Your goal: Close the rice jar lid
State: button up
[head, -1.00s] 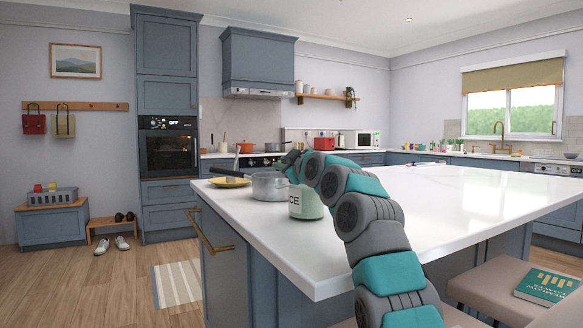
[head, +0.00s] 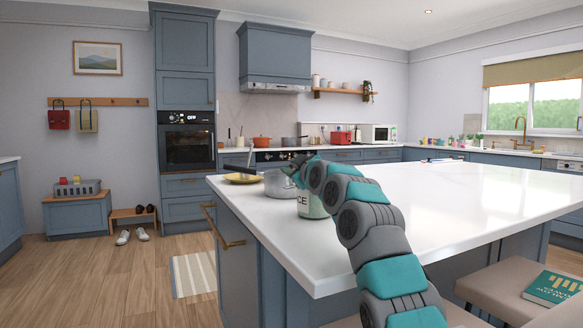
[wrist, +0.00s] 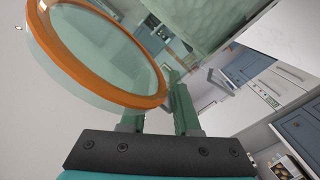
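The rice jar (head: 312,206) is pale green, stands upright on the island top near its left edge, and shows the letters "CE". My arm hides its upper part in the head view. In the wrist view a round glass lid with an orange rim (wrist: 160,100) is close to the camera at upper left, tilted. A pale green translucent surface (wrist: 205,22) at the top may be the jar body.
A metal pot (head: 279,184) stands just left of the jar, and a yellow plate (head: 243,179) lies farther left. The white island top (head: 440,195) is largely clear to the right. A stool with a teal book (head: 552,288) is at the lower right.

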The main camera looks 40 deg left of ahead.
jog(key=shift+o, duration=0.4)
jog(key=shift+r, duration=0.15)
jog(key=d+r, duration=0.1)
jog(key=s+r, duration=0.1)
jog(key=r, duration=0.1)
jog(key=shift+s+d, duration=0.2)
jog(key=shift+d, duration=0.15)
jog(key=s+d+r+b, duration=0.1)
jog(key=s+d+b, duration=0.8)
jog(key=s+b, duration=0.1)
jog(key=shift+d+r+b, duration=0.25)
jog(key=shift+r+b, duration=0.15)
jog(key=shift+b, duration=0.2)
